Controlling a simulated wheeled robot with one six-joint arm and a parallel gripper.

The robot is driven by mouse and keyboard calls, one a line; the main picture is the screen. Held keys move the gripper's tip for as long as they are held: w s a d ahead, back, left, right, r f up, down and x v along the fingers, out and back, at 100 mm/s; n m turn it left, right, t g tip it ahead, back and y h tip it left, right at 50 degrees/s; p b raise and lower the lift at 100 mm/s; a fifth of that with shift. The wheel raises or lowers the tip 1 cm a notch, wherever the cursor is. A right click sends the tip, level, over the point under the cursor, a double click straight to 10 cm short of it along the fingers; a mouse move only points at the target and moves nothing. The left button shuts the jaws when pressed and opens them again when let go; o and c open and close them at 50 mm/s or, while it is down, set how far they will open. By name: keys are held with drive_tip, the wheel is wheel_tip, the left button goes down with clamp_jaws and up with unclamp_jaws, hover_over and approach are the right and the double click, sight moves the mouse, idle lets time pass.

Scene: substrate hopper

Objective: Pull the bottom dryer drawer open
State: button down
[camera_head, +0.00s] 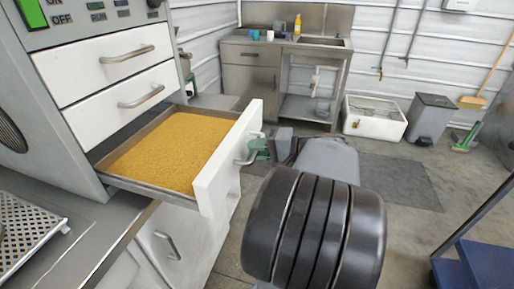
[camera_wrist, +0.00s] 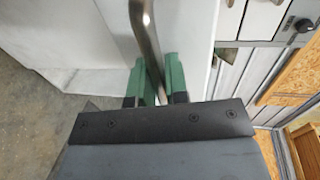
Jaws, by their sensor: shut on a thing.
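The bottom dryer drawer (camera_head: 229,160) stands pulled well out of the dryer, its white front standing away from the body. It holds a layer of yellow granules (camera_head: 172,150). My gripper (camera_head: 256,149) is at the drawer's front, its green fingers shut on the metal bar handle (camera_head: 243,152). In the wrist view the green fingers of my gripper (camera_wrist: 150,84) lie on both sides of the curved handle (camera_wrist: 148,38). The two upper drawers, the top one (camera_head: 84,66) and the middle one (camera_head: 110,108), are closed.
A white cabinet with a handle (camera_head: 166,244) is under the open drawer. A perforated metal tray (camera_head: 28,232) lies on the counter at lower left. A sink bench (camera_head: 250,80), white bin (camera_head: 374,118) and grey bin (camera_head: 429,118) stand at the back. A blue platform (camera_head: 485,262) is at right.

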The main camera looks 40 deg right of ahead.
drive_tip(key=c, duration=1.1)
unclamp_jaws()
drive_tip(key=shift+s+d, duration=0.1)
drive_tip(key=p+v, duration=0.1)
drive_tip(key=v, duration=1.2)
drive_tip(key=shift+s+d, duration=0.15)
drive_tip(key=shift+s, duration=0.1)
